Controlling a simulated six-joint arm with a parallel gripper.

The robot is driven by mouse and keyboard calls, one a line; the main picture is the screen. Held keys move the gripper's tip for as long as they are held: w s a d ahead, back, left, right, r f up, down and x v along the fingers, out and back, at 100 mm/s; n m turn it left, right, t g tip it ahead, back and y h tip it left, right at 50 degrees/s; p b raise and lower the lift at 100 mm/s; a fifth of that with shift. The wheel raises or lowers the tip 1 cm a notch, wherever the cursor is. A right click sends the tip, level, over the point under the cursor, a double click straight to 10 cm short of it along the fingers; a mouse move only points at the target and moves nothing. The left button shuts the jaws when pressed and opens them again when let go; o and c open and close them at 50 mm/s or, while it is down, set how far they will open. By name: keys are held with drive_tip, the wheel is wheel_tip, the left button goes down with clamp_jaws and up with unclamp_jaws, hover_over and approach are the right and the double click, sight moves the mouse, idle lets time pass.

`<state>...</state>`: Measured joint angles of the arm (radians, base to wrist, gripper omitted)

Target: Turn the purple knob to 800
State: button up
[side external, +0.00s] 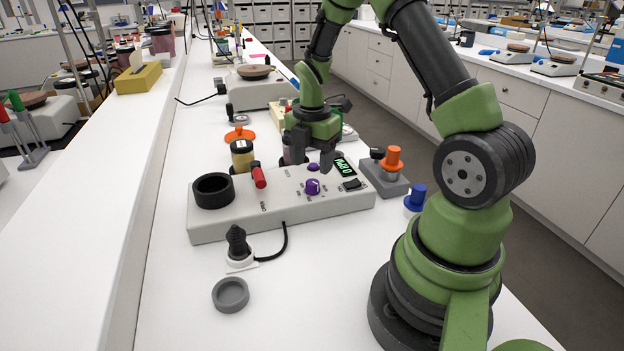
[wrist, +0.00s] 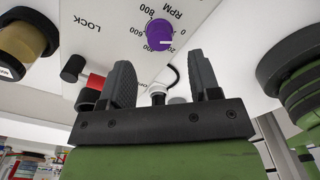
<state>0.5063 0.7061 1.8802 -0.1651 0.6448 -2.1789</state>
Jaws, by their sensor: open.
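The purple knob (side external: 312,187) sits on the front part of the light grey control box (side external: 225,222). In the wrist view the purple knob (wrist: 158,33) has a white mark and is ringed by printed numbers, 800 and 600 among them. The number at the mark is too small to read surely. My gripper (side external: 312,156) is over the back of the box, behind the knob and apart from it.
A yellow jar (side external: 242,154) stands behind. A black plug (side external: 238,243) and grey ring (side external: 230,294) lie in front.

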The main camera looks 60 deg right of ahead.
sight(312, 182)
wheel_tip(312, 182, down, 5)
drive_tip(key=shift+f, duration=0.1)
idle(0.3)
drive_tip(key=c, duration=0.9)
